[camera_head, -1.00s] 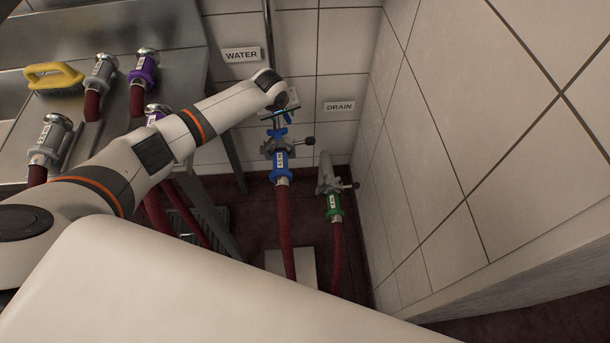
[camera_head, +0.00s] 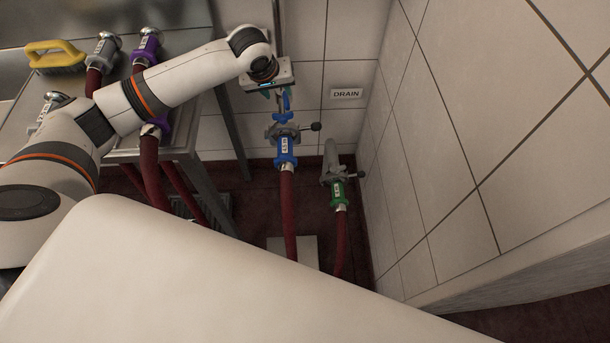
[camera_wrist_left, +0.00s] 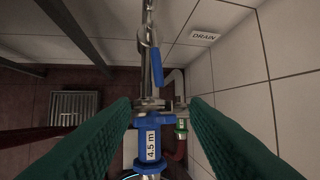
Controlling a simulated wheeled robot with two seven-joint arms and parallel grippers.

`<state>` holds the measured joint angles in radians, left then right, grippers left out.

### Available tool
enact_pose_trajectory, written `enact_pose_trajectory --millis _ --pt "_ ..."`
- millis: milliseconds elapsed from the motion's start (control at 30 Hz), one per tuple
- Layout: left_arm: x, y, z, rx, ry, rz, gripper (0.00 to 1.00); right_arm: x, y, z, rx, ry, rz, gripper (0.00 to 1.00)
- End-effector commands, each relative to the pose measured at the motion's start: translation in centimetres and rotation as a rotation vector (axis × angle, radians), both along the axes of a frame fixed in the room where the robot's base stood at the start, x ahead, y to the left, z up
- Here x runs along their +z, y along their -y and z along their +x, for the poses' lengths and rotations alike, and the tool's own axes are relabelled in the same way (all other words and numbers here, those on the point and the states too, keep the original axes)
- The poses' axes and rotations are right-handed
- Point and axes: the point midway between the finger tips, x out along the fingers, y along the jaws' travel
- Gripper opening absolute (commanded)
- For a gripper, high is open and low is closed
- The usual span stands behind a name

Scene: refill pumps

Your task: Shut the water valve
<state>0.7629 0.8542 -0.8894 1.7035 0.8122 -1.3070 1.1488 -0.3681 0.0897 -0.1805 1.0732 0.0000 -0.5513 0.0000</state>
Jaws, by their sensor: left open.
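The water valve's blue lever (camera_head: 284,106) is on the metal pipe above the blue hose coupling (camera_head: 286,148). In the left wrist view the lever (camera_wrist_left: 156,68) lies nearly along the pipe, beside it, and the blue coupling (camera_wrist_left: 149,145) is labelled "4.5 m". My left gripper (camera_head: 272,93) is at the valve, its fingertips partly hidden in the head view. In the wrist view its two green fingers (camera_wrist_left: 159,103) are wide apart with nothing gripped; the pipe and coupling show in the gap. My right gripper is out of view.
A drain pipe with a green coupling (camera_head: 338,194) stands right of the water hose, below the DRAIN sign (camera_head: 346,93). A tiled wall (camera_head: 470,130) closes the right side. A steel table (camera_head: 190,128) with couplings and a yellow brush (camera_head: 55,56) is left.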

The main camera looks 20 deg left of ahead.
Motion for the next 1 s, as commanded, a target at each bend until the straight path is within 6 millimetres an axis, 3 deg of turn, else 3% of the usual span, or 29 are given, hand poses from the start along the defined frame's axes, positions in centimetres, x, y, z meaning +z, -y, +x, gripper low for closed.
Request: enact_pose_trajectory --millis 600,1000 --pt "-6.5 9.0 -6.3 -0.341 -0.001 0.012 0.41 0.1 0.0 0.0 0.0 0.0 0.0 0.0" --pt "-9.6 12.8 -11.9 -0.504 0.019 0.019 0.41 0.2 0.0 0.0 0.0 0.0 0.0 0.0"
